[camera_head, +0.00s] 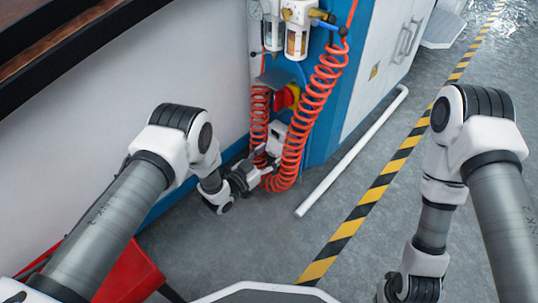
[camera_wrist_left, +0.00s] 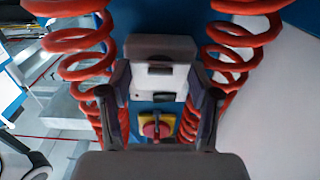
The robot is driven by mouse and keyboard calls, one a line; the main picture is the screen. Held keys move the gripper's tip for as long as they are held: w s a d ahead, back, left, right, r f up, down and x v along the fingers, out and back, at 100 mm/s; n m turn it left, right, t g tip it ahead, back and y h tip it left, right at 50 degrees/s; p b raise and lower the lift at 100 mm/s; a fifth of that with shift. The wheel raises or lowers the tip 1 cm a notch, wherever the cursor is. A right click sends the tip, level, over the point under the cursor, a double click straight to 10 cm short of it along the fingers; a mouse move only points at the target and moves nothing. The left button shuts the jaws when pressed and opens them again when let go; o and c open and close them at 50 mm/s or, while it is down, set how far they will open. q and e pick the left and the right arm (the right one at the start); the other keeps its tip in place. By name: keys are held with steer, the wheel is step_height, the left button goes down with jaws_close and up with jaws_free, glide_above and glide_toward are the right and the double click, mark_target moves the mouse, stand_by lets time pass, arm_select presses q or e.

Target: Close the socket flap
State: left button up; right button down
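The socket (camera_head: 277,137) is a small white and grey box low on the blue machine end, between hanging red coiled hoses. It also fills the middle of the left wrist view (camera_wrist_left: 160,82), with a grey upper part that may be the flap; I cannot tell how far the flap stands open. My left gripper (camera_head: 262,168) is right at the socket. Its two dark fingers show apart in the left wrist view (camera_wrist_left: 160,105), on either side of the box, with nothing clearly held. Contact is unclear. My right gripper (camera_head: 408,291) is at the bottom right, far from the socket, its fingers unclear.
Red coiled hoses (camera_head: 318,100) hang close around my left gripper. A red and yellow switch (camera_head: 287,97) sits by the socket. Air filter units (camera_head: 297,30) are above. A white pipe (camera_head: 352,150) lies on the floor, beside a yellow-black stripe (camera_head: 375,190). Open floor lies right.

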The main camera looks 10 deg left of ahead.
arm_select(q)
steer(key=shift+w+d+f+t+h, duration=0.2)
steer(key=shift+w+f+t+h, duration=0.15)
steer(key=shift+t+h, duration=0.35)
steer(key=shift+w+d+t, duration=0.1)
steer(key=shift+t, duration=0.3)
steer(key=o, duration=1.2)
steer(key=shift+c, duration=0.2)
steer(key=v, duration=1.2)
steer(key=shift+f, duration=0.15)
